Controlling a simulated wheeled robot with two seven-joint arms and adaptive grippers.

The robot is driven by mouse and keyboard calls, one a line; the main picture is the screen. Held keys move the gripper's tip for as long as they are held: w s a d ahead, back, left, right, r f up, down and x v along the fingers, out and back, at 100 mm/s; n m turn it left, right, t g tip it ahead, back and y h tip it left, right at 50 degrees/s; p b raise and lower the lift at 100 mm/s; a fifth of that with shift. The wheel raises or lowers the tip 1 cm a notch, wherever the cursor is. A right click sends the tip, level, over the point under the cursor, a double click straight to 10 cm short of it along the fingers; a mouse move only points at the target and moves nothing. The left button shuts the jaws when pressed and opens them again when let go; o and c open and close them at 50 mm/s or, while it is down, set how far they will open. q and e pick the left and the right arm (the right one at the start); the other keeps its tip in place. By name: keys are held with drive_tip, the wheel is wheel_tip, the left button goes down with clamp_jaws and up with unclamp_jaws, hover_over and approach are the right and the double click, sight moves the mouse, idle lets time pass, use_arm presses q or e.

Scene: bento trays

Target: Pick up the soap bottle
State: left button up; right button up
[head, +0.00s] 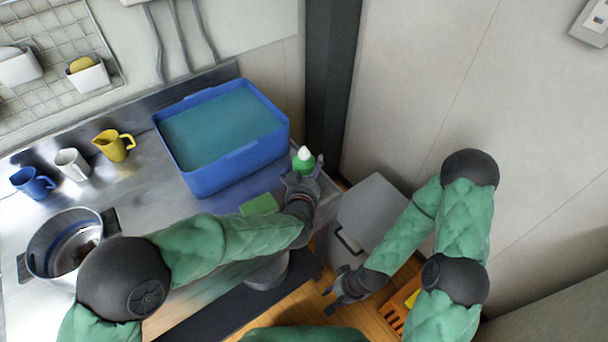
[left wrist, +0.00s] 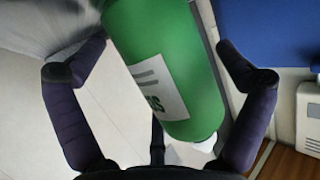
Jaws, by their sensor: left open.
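The soap bottle (head: 303,163) is green with a white top and stands at the right end of the steel counter, beside the blue tub. My left gripper (head: 302,179) is at the bottle, partly hiding its lower part. In the left wrist view, the green bottle (left wrist: 165,65) with a white label lies between the spread dark fingers of my left gripper (left wrist: 160,80). Gaps show at both sides, so the fingers are open around it. My right gripper (head: 329,301) is low, in front of the grey cabinet, empty with its fingers apart.
The blue tub (head: 235,172) of water stands left of the bottle. A green sponge (head: 259,204) lies near my left forearm. Yellow (head: 112,147), white (head: 72,163) and blue (head: 32,182) mugs and a steel pot (head: 50,240) stand farther left. A wall is at right.

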use_arm(q)
drive_tip(key=shift+w, duration=0.2)
drive_tip(key=c, duration=1.2)
drive_tip(key=shift+c, duration=0.4)
drive_tip(key=shift+r, duration=0.1)
